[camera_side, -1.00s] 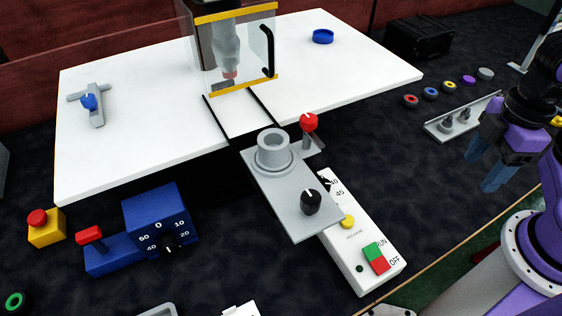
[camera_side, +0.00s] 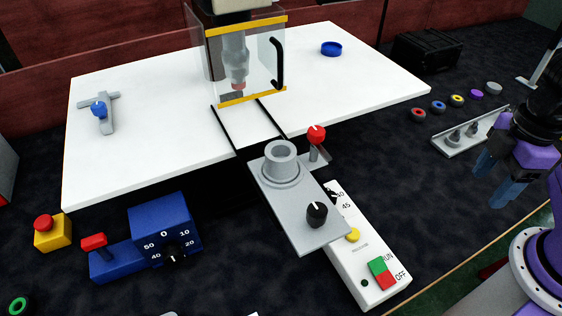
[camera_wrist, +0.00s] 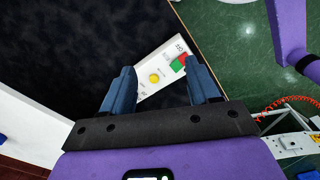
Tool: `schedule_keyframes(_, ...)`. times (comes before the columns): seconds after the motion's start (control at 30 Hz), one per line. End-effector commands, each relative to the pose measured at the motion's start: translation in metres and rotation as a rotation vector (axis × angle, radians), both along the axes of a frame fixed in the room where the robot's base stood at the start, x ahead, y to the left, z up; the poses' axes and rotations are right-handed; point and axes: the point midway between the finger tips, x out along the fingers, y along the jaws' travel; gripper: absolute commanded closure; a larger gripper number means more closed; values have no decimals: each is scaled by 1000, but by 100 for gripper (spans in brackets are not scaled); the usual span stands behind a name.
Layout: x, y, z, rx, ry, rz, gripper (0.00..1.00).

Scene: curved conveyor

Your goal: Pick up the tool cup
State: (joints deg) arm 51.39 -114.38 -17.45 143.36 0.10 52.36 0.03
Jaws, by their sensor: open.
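A grey, thick-walled round cup (camera_side: 279,160), which looks like the tool cup, stands upright on a round base on a grey plate (camera_side: 300,226). It is in the middle of the side view. My gripper (camera_side: 496,182) is at the right edge of that view, well apart from the cup, with blue fingers pointing down. In the wrist view my gripper (camera_wrist: 160,72) is open, with nothing between the fingers. The cup cannot be made out in the wrist view.
A white control box (camera_side: 370,272) lies under the plate. A clear guard (camera_side: 262,64) stands behind on the white table (camera_side: 150,147).

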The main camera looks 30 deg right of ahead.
Motion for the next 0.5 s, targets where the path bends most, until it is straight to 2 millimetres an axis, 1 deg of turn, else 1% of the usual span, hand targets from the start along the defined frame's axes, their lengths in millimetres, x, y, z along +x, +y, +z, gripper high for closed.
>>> schedule_keyframes(0.03, 0, 0, 0, 0, 0, 0, 40)
schedule_keyframes(0.07, 0, 0, 0, 0, 0, 0, 36)
schedule_keyframes(0.1, 0, 0, 0, 0, 0, 0, 25)
schedule_keyframes(0.37, 0, 0, 0, 0, 0, 0, 25)
schedule_keyframes(0.5, 6, 2, -1, -27, -10, 39, 25)
